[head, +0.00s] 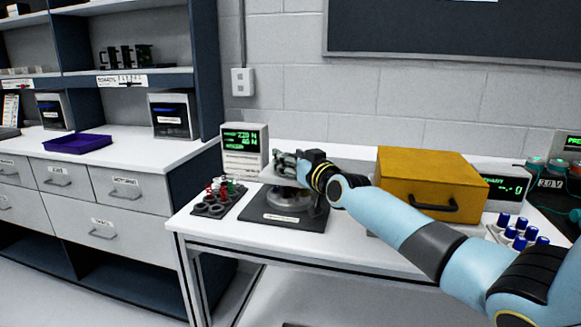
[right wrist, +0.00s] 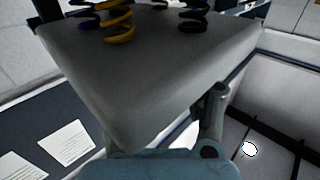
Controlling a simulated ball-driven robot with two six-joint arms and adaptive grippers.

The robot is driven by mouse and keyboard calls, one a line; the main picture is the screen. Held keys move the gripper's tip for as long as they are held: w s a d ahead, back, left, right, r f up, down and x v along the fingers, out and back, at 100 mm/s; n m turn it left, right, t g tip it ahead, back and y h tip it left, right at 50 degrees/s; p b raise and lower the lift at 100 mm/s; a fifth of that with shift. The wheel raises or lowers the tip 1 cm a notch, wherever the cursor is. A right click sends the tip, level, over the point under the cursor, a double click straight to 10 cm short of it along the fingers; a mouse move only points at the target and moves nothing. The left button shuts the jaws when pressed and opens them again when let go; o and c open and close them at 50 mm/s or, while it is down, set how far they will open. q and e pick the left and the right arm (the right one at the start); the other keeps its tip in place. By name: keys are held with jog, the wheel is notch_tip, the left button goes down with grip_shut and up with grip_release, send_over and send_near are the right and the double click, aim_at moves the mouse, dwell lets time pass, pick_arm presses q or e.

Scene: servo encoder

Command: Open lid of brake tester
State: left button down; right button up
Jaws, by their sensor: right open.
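What I take to be the brake tester has a dark square base (head: 270,222) with a label and a round metal part (head: 290,196) on it. A light grey plate (head: 270,175), seemingly its lid, sits above the round part. My right gripper (head: 290,163) is open at the plate's upper right side. In the right wrist view the grey slab (right wrist: 150,75) fills the middle, and one finger of my right gripper (right wrist: 212,110) stands close to its right edge. The other finger is hidden there, and I cannot tell whether they touch. My left gripper is not in view.
A display unit (head: 244,150) stands behind the tester. A black tray of small parts (head: 219,199) lies to its left. A yellow box with a black handle (head: 432,184) stands to the right, behind my forearm. Blue-capped items (head: 512,235) stand farther right.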

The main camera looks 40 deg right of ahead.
grip_shut()
jog(key=shift+w, duration=0.1)
dwell(0.3)
